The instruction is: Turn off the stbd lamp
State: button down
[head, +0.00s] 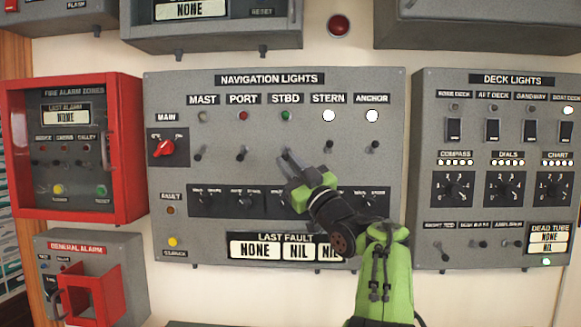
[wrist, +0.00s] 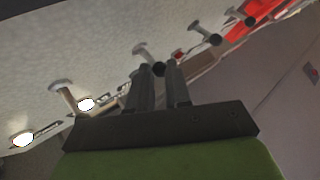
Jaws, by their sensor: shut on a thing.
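The stbd lamp (head: 285,115) is on the navigation lights panel (head: 300,92). It looks green, without the bright white glow of the stern lamp (head: 329,115) and anchor lamp (head: 372,115). The stbd switch (head: 287,153) is a small lever below it. My gripper (head: 291,171) is at this lever, coming from below right. In the wrist view, a lever with a dark tip (wrist: 158,69) sits between the ends of my gripper's fingers (wrist: 160,80), which are shut on it. The lever's lower part is partly hidden in the head view.
The port switch (head: 242,152) and stern switch (head: 328,146) flank the stbd switch closely. A row of dark knobs (head: 244,200) lies below. The red main switch (head: 166,148) is at left. A deck lights panel (head: 497,105) stands to the right.

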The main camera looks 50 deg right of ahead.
jog(key=c, duration=1.1)
grip_release()
jog(key=shift+o, duration=0.2)
jog(key=b+v, duration=0.8)
jog(key=v, duration=0.7)
jog(key=shift+s+f, duration=0.25)
jog(key=shift+s, duration=0.05)
